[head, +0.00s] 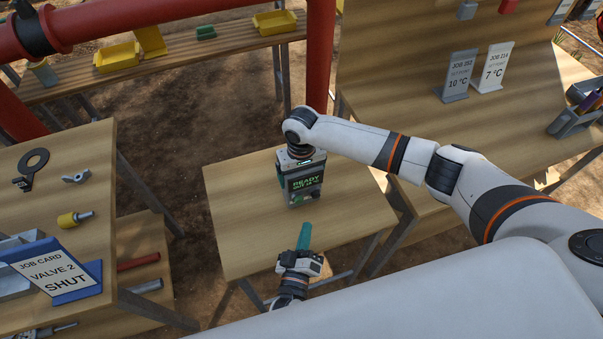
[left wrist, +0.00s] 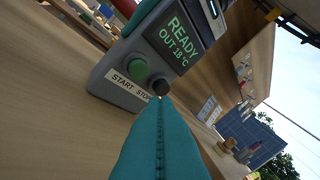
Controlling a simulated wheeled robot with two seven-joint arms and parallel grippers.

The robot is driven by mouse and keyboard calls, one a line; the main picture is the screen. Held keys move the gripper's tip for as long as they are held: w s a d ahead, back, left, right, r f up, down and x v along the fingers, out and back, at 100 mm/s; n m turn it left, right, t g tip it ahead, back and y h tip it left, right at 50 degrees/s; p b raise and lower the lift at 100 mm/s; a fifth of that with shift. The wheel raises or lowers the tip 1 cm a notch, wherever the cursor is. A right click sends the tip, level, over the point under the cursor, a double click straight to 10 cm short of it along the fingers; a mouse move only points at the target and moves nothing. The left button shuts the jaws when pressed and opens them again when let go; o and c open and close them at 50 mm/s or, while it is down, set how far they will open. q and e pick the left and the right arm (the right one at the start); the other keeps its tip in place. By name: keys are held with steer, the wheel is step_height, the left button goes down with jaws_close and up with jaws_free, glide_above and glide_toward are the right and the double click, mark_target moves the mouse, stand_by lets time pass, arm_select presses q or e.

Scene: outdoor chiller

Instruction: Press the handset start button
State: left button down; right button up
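The grey handset (head: 303,183) is upright over the small middle table, its screen reading READY, OUT 18 °C. In the left wrist view its green start button (left wrist: 137,69) and dark stop button (left wrist: 161,87) show above the START STOP label. My left gripper (head: 305,230) is in front of the handset, its teal fingers together and empty. In the left wrist view the fingertips (left wrist: 160,102) appear just below the stop button; contact cannot be told. My right gripper reaches down over the handset, with teal fingers (head: 282,182) at its sides, and appears to grip it.
The small table (head: 235,210) is otherwise mostly clear. A left bench holds a job card (head: 55,272) reading VALVE 2 SHUT. A red pipe (head: 320,55) stands behind the table.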

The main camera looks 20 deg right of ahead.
mark_target(300, 202)
arm_select(q)
steer(key=shift+w+a, duration=0.1)
steer(key=shift+w, duration=2.25)
arm_select(e)
steer(key=shift+s+f, duration=0.25)
steer(key=shift+f, duration=0.1)
arm_select(q)
steer(key=shift+w, duration=0.75)
stand_by(0.6)
steer(key=shift+s, duration=2.5)
steer(key=shift+s, duration=0.1)
steer(key=v, duration=1.2)
arm_select(e)
steer(key=o, duration=1.7)
steer(key=shift+d, duration=0.1)
